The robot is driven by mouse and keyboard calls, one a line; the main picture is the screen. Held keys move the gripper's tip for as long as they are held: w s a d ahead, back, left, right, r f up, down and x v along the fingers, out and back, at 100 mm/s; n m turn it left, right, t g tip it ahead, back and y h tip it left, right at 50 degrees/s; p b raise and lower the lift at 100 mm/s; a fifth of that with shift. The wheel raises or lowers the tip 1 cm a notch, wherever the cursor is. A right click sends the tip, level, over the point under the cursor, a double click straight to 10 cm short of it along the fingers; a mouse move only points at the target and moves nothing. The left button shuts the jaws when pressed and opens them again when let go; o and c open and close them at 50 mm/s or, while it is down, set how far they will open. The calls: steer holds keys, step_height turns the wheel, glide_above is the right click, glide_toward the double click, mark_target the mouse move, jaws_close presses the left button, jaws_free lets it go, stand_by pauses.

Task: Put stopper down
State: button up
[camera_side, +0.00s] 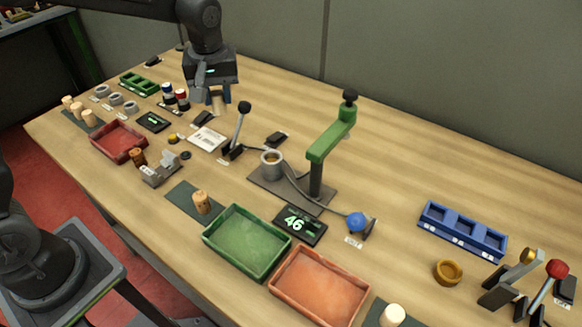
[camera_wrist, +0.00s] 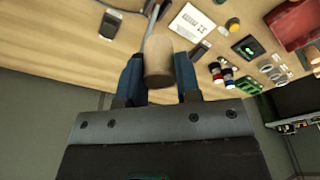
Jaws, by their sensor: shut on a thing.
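My gripper (camera_side: 217,98) is over the back part of the table, near the grey wall. It is shut on a cork stopper (camera_side: 218,104), which sits between its blue fingers. In the wrist view the stopper (camera_wrist: 158,62) shows as a pale tan cylinder between the fingers of my gripper (camera_wrist: 160,75). I cannot tell whether its lower end touches the table. Another cork stopper (camera_side: 201,202) stands on a dark mat (camera_side: 180,197) in the middle front. Several pale stoppers (camera_side: 78,109) stand at the far left.
A black-knobbed lever (camera_side: 240,128) stands close to the right of my gripper. A green press (camera_side: 329,140), a green tray (camera_side: 246,242) and an orange tray (camera_side: 318,287) are farther right.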

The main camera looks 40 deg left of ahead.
steer(key=s+d+f+m, duration=0.3)
steer(key=s+d+m, duration=0.2)
steer(key=d, duration=0.6)
steer(key=s+d+f+m+h, duration=0.1)
steer(key=s+d+f+m, duration=0.3)
steer(key=d+m, duration=0.3)
steer(key=s+d+f+m+h, duration=0.1)
steer(key=s+d+f+m, duration=0.2)
steer(key=d, duration=1.3)
steer(key=shift+s+d+f+m, duration=0.1)
steer(key=shift+s+f+m, duration=0.1)
steer(key=shift+s+m, duration=0.5)
steer(key=shift+s+d+f+m, duration=0.1)
steer(key=shift+s+f+m, duration=0.1)
steer(key=shift+s+m, duration=0.5)
steer(key=shift+d+f, duration=0.15)
steer(key=shift+f, duration=1.9)
steer(key=shift+f, duration=0.1)
steer(key=o, duration=0.9)
